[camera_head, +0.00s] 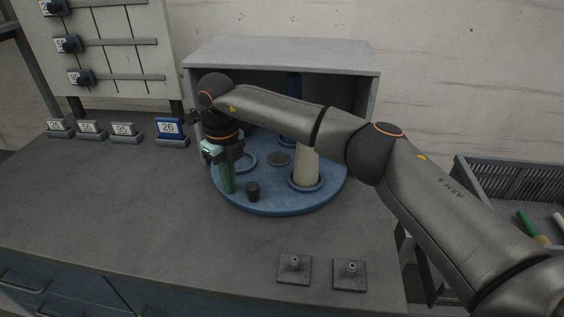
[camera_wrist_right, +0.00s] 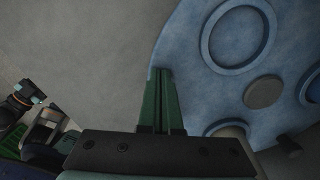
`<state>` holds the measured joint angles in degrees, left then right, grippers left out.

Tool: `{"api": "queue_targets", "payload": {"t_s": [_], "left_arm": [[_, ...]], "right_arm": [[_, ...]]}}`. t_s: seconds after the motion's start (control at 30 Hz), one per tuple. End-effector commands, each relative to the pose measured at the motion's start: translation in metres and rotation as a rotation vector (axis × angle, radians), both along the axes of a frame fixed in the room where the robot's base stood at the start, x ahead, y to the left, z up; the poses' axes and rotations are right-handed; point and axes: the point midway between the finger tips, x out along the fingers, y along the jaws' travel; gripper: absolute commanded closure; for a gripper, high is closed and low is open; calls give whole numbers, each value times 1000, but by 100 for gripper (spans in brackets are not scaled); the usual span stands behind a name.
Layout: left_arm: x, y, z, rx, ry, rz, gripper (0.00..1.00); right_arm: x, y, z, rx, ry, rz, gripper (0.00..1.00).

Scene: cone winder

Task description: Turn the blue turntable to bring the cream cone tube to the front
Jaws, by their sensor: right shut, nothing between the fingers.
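The blue turntable (camera_head: 275,204) stands on the grey bench, partly inside a grey housing. The cream cone tube (camera_head: 306,167) stands upright in a ring at its front right. A small dark knob (camera_head: 252,191) stands up near the turntable's front left edge. My right gripper (camera_head: 228,188) points down with green fingers shut and empty, at the turntable's left edge, left of the knob. In the right wrist view the shut fingers (camera_wrist_right: 160,78) overlap the rim of the turntable (camera_wrist_right: 188,72). Whether they touch it I cannot tell. My left gripper is not in view.
The grey housing (camera_head: 285,52) covers the back of the turntable, with a dark blue tube (camera_head: 292,84) inside. Numbered blocks (camera_head: 170,130) line the back left. Two square plates with pegs (camera_head: 294,268) lie at the front. A crate (camera_head: 500,180) stands right. The bench's left is clear.

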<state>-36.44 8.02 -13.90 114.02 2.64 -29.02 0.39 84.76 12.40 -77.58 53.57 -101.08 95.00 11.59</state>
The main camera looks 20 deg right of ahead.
Motion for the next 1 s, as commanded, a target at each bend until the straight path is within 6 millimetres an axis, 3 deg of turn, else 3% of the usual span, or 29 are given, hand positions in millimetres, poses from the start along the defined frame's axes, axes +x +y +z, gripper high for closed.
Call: {"api": "queue_targets", "payload": {"t_s": [0.03,0.37,0.7,1.0], "left_arm": [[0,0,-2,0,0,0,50],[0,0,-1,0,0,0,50],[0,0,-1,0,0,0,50],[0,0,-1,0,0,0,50]], "right_arm": [[-2,-1,-15,-12,18,2,100],[0,-1,-15,-13,19,2,100],[24,7,-15,-14,19,1,100],[29,7,-15,-15,18,2,100]]}}
